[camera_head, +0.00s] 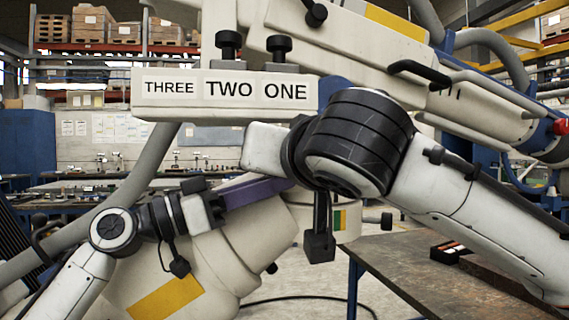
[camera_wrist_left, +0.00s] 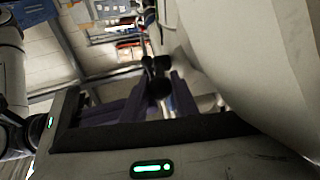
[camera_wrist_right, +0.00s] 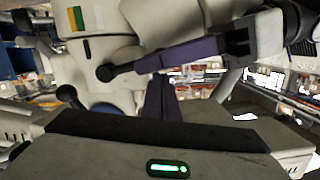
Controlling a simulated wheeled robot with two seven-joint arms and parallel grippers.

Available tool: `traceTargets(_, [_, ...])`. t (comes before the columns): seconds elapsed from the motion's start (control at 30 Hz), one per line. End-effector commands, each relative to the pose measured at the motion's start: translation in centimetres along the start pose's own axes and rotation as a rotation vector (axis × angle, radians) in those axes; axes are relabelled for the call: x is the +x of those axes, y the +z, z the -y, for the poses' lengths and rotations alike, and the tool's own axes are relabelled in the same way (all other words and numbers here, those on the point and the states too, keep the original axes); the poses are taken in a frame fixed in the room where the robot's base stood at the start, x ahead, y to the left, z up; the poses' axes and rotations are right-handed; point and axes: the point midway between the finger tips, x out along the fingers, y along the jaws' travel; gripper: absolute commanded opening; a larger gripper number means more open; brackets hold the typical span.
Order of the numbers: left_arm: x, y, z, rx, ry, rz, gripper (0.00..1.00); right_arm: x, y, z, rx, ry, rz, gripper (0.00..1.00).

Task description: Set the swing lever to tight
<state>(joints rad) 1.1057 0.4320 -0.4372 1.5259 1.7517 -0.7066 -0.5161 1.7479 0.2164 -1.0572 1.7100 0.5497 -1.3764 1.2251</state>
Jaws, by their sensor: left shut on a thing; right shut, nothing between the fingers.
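The swing lever (camera_wrist_right: 122,69) is a short black arm with a round end on the white microscope body. In the right wrist view its free end lies at the tips of my left gripper's purple fingers (camera_wrist_right: 185,54), which are shut on it. In the left wrist view a black knob (camera_wrist_left: 162,66) shows beyond the tips of my left gripper (camera_wrist_left: 158,95). In the head view my left gripper (camera_head: 288,184) reaches right, and the lever is hidden. My right gripper (camera_wrist_right: 160,82) is shut and empty, apart from the lever. A coloured label (camera_wrist_right: 87,18) is on the body above it.
The microscope arm carries a "THREE TWO ONE" block (camera_head: 226,92) with black knobs above.

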Motion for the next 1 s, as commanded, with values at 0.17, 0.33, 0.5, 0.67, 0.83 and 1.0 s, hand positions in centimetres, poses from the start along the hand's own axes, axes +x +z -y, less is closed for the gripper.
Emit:
traceTargets(0.17, [0.0, 0.0, 0.1, 0.0, -0.001, -0.001, 0.0, 0.7, 0.0, 0.0, 0.0, -0.001, -0.001, 0.0])
traceTargets(0.33, [0.0, 0.0, 0.1, 0.0, -0.001, -0.001, 0.0, 0.7, 0.0, 0.1, 0.0, -0.001, -0.001, 0.0])
traceTargets(0.5, [0.0, 0.0, 0.1, 0.0, -0.001, -0.001, 0.0, 0.8, 0.3, 0.1, -0.009, -0.001, 0.001, 0.0])
traceTargets(0.67, [0.0, 0.0, 0.1, 0.0, -0.001, -0.001, 0.0, 1.1, 1.5, 0.0, -0.052, 0.005, 0.005, 0.0])
traceTargets(0.83, [-0.1, -0.1, 0.0, 0.001, -0.001, -0.002, 0.0, 1.1, 1.9, -0.2, -0.062, 0.01, 0.013, 0.0])
traceTargets(1.0, [-0.1, -0.3, 0.0, 0.002, -0.001, -0.006, 0.32, 1.2, 2.1, -0.2, -0.062, 0.012, 0.016, 0.0])
